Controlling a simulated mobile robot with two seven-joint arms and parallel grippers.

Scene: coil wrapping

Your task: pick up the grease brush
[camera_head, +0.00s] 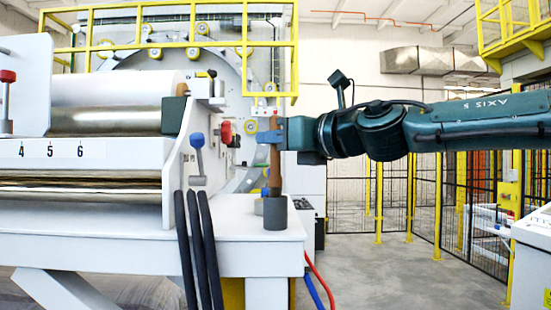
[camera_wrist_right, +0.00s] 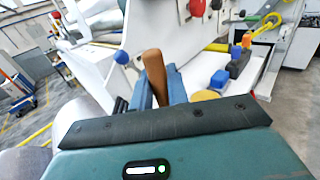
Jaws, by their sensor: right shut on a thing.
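The grease brush shows as an upright brown handle (camera_head: 275,170) in the head view, at the right end of the white machine table. My right gripper (camera_head: 270,135) comes in from the right and is shut on the upper part of this handle. In the right wrist view the brown handle (camera_wrist_right: 154,72) stands between the blue fingers of my right gripper (camera_wrist_right: 158,92). Directly below the handle is a dark grey cup (camera_head: 276,214). The bristle end is not clearly visible, and I cannot tell whether it is inside the cup. My left gripper is not in view.
A blue-knobbed lever (camera_head: 197,160) stands left of the brush, and black hoses (camera_head: 196,240) hang over the table's front. A large roll (camera_head: 110,105) lies further left. Open floor (camera_head: 410,270) and a yellow-posted fence (camera_head: 437,205) are at the right.

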